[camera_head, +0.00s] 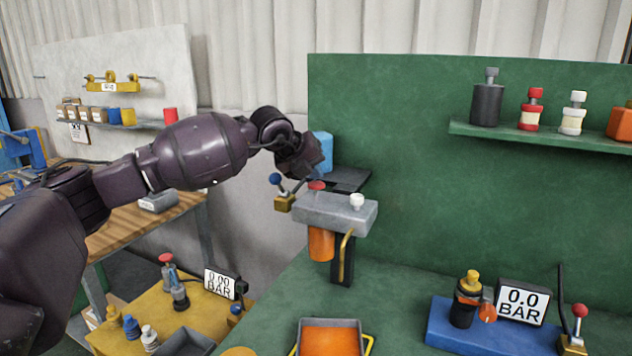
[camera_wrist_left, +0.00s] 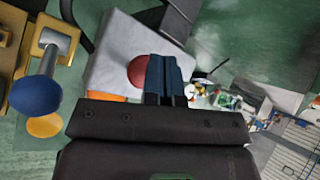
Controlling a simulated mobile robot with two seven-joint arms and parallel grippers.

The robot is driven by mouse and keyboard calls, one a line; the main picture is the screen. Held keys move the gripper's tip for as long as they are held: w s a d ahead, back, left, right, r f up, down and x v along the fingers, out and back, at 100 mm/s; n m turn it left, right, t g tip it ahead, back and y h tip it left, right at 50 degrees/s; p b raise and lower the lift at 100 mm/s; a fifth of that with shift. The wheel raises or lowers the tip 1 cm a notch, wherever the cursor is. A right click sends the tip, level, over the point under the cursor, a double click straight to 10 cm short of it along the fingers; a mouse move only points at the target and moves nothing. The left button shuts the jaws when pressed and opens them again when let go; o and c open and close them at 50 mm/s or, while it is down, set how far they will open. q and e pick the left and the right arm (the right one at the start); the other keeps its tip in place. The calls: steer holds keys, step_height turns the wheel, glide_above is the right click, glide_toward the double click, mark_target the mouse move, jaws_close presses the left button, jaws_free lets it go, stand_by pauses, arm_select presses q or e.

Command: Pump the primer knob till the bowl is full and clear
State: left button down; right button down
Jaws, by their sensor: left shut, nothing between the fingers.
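A grey filter head (camera_head: 335,210) stands on a black bracket in front of the green panel. A red knob (camera_head: 317,185) sits on its top left, and a white knob (camera_head: 357,201) on its top right. An orange bowl (camera_head: 321,244) hangs below; I cannot tell its fill or clearness. My left gripper (camera_head: 316,172) is shut and empty, just above the red knob. In the left wrist view its closed fingers (camera_wrist_left: 166,78) are beside and partly over the red knob (camera_wrist_left: 138,71); contact is unclear. My right gripper is not in view.
A blue-ball lever (camera_head: 276,180) on a brass valve is just left of the head. A tray of orange liquid (camera_head: 330,322) is below.

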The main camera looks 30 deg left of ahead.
mark_target(314, 182)
arm_select(q)
steer(key=shift+r, duration=0.5)
steer(key=shift+r, duration=0.3)
step_height(314, 182, up, 2)
steer(key=shift+p, duration=0.65)
step_height(314, 182, up, 2)
steer(key=shift+p, duration=0.45)
steer(key=shift+r, duration=0.25)
